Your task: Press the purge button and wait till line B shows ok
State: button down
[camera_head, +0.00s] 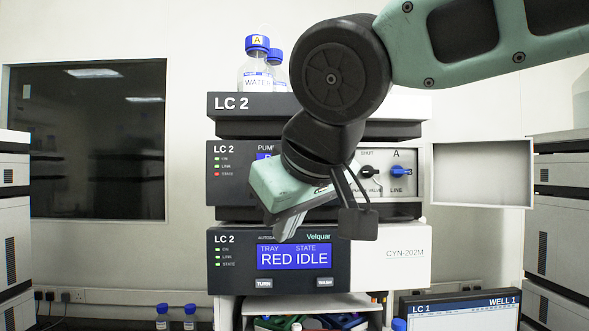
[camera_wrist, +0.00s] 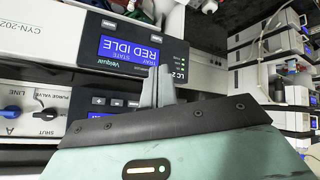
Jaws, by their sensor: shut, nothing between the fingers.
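The LC 2 pump unit (camera_head: 232,190) stands in the middle stack, with two green lights and a red state light. My arm hides most of its display. The black purge valve knob (camera_head: 370,172) is under the word SHUT, and the blue line knob (camera_head: 397,171) is under the letter A. No line B reading shows. My gripper (camera_wrist: 157,85) is shut and empty, in front of the stack between pump and autosampler.
The autosampler below (camera_head: 222,275) reads tray RED, state IDLE. Bottles (camera_head: 254,72) stand on top. A white door panel (camera_head: 482,173) juts out at the right. A monitor (camera_head: 460,312) stands low right. Other stacks flank both sides.

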jog(key=r, duration=0.3)
jog(key=shift+w+d+r+t+p, duration=0.1)
jog(key=shift+w+r+t+p, duration=0.2)
jog(key=shift+w, duration=0.15)
jog(key=w+p, duration=0.3)
jog(key=w, duration=0.5)
jog(key=shift+w+d, duration=0.15)
jog(key=shift+w, duration=0.15)
jog(key=shift+w, duration=0.15)
dwell(1.7)
jog(key=shift+w, duration=0.25)
